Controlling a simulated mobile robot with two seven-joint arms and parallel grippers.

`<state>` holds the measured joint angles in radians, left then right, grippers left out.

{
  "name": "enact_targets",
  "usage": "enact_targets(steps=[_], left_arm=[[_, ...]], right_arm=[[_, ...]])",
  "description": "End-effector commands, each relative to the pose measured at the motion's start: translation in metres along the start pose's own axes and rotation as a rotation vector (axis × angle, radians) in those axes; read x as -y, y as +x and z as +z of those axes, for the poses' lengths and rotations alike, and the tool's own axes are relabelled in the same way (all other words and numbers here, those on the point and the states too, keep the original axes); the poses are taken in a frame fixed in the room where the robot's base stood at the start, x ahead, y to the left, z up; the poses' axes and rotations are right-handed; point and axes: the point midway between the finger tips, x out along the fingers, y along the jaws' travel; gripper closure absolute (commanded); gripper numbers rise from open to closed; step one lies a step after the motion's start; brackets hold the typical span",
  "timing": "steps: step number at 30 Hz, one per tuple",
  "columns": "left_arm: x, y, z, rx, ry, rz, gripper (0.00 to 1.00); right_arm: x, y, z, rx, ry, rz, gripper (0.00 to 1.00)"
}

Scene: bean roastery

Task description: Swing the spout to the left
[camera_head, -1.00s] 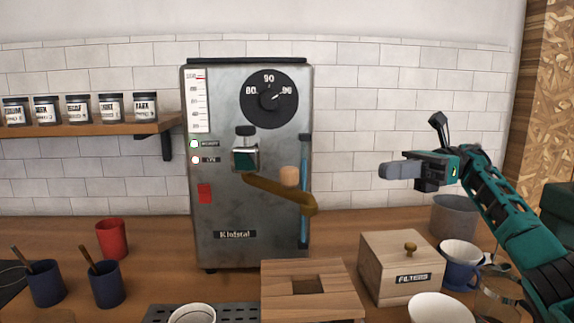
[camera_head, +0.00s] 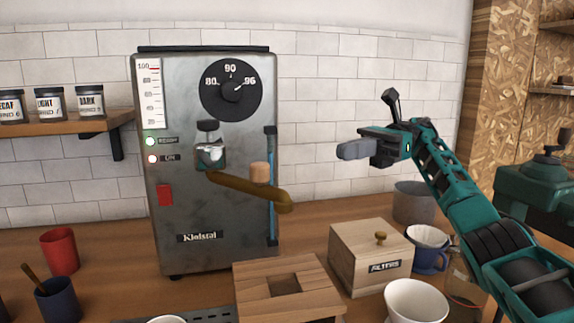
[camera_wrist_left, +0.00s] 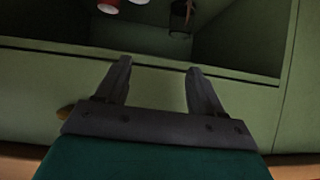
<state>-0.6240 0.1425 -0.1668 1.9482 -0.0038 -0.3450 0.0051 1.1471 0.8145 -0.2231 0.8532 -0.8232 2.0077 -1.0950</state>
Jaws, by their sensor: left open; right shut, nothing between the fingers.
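The brass spout (camera_head: 243,187) swings out from the front of the steel boiler (camera_head: 205,120), below its tap, and points to the right. A light wooden knob (camera_head: 260,172) stands up on the spout. My right gripper (camera_head: 345,150) is shut and empty, in the air to the right of the boiler, apart from the spout and pointing left. My left gripper (camera_wrist_left: 158,82) shows only in the left wrist view; it is open and empty, in front of a dark green cabinet with an open recess.
A wooden box with a square opening (camera_head: 250,295) stands below the spout. The filters box (camera_head: 350,270), a blue cup (camera_head: 428,250) and a white bowl (camera_head: 415,302) stand to its right. A red cup (camera_head: 60,252) and a dark blue cup (camera_head: 57,302) stand at left.

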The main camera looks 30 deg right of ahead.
Motion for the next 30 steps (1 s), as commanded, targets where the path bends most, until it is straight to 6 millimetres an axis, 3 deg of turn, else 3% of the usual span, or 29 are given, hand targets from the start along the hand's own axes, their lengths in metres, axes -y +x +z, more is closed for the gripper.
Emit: enact_targets(steps=[8, 22, 30], left_arm=[[-0.001, 0.001, 0.002, 0.003, -0.001, 0.003, 0.32], [0.000, -0.003, -0.005, -0.006, 0.001, 0.000, 0.32], [0.004, -0.004, -0.006, -0.007, 0.002, -0.008, 0.32]], right_arm=[[0.000, 0.020, -0.001, 0.005, -0.003, -0.003, 1.00], [0.000, 0.105, 0.001, 0.004, -0.001, -0.001, 1.00], [0.000, 0.131, 0.001, 0.003, 0.001, -0.004, 1.00]])
